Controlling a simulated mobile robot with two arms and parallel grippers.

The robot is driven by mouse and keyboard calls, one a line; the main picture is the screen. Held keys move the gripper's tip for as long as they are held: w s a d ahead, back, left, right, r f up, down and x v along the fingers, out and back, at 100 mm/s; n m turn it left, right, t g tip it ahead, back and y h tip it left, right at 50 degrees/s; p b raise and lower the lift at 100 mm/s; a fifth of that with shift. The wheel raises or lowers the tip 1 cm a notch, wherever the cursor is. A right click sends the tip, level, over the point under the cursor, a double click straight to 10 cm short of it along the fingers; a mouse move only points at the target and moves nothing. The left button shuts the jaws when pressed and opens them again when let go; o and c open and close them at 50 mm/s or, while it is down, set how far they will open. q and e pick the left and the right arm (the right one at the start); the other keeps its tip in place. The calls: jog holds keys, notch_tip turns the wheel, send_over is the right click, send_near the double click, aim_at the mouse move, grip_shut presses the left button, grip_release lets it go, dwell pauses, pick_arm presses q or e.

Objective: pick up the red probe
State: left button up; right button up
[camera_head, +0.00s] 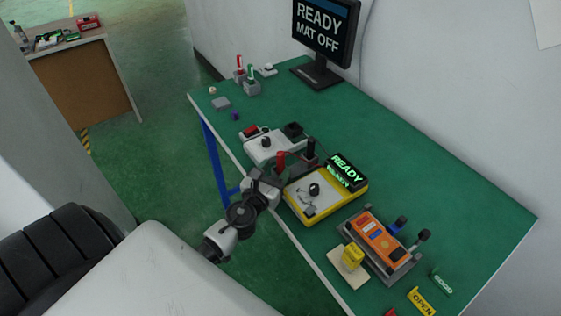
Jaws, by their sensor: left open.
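The red probe (281,159) stands upright at the left edge of the yellow-framed tester (325,215), near the front edge of the green table. A black probe (310,148) stands upright to its right. My left gripper (275,176) is open, with its fingers close around or beside the lower part of the red probe; I cannot tell whether they touch it. The lower end of the red probe is hidden by the gripper. My right gripper is out of view.
A white box (263,148) stands just behind the probes. An orange device (377,237) sits in a grey clamp fixture at the right, with a yellow block (353,256) beside it. A monitor (325,30) reads "READY MAT OFF". The right rear of the table (460,190) is clear.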

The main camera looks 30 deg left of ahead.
aim_at(278, 165)
pick_arm(q)
jog(key=w, duration=0.3)
jog(key=shift+w+a+f, duration=0.15)
jog(key=shift+w+a, duration=0.05)
jog(key=shift+w, duration=0.15)
jog(key=shift+s, duration=0.1)
jog(key=c, duration=1)
jog(key=shift+r, duration=0.2)
